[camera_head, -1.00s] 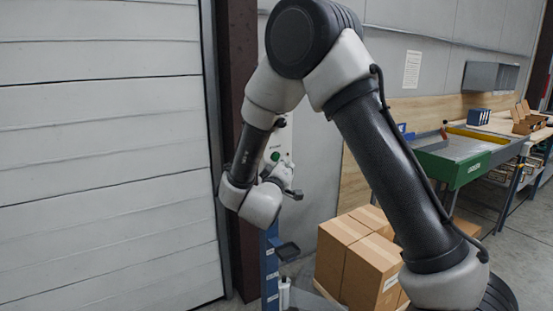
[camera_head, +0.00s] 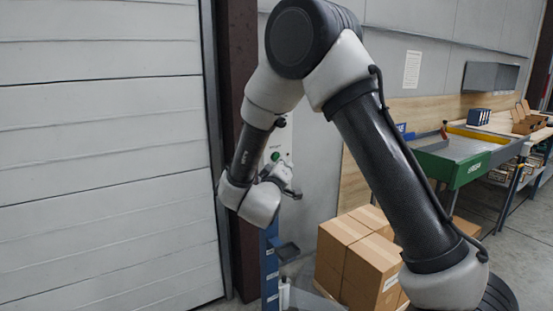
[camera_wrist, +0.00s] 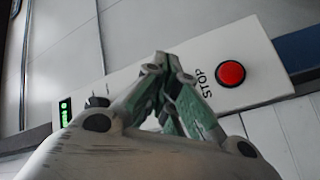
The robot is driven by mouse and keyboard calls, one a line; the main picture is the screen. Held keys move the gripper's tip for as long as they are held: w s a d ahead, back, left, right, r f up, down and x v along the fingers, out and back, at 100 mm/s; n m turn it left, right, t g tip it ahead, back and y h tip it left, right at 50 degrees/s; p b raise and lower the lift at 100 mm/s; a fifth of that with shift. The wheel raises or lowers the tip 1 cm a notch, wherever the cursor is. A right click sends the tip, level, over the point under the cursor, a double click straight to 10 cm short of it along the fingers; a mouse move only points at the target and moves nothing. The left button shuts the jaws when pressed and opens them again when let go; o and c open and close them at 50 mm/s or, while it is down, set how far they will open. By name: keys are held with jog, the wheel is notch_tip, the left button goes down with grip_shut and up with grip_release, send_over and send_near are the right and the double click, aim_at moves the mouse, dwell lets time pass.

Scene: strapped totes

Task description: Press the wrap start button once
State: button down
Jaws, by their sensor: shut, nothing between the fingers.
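A white control panel (camera_wrist: 262,62) with a red button (camera_wrist: 231,74) marked STOP lies across the wrist view. A small green lit display (camera_wrist: 65,111) and a dark knob (camera_wrist: 97,101) are at its other end. My gripper (camera_wrist: 168,62) is shut and empty, its fingertips over the middle of the panel. The gripper hides part of the panel there, and no start button shows in the wrist view. I cannot tell whether the fingertips touch the panel.
The panel stands on a blue post (camera_head: 269,270) beside a dark column and a large white shutter door (camera_head: 105,150). Cardboard boxes (camera_head: 350,252) are stacked to the right of the post. A green-sided workbench (camera_head: 468,168) is farther right.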

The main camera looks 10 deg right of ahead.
jog(key=shift+w, duration=0.15)
dwell(0.4)
jog(key=shift+w+a, duration=0.1)
jog(key=shift+w, duration=0.15)
jog(key=shift+w+a, duration=0.15)
jog(key=shift+w, duration=0.2)
dwell(0.6)
jog(key=shift+s, duration=0.15)
jog(key=shift+s+d, duration=0.25)
jog(key=shift+s, duration=0.35)
jog(key=s, duration=0.1)
jog(key=s+d, duration=0.1)
jog(key=s, duration=0.2)
jog(key=shift+s+d, duration=0.3)
jog(key=shift+s, duration=0.1)
dwell(0.7)
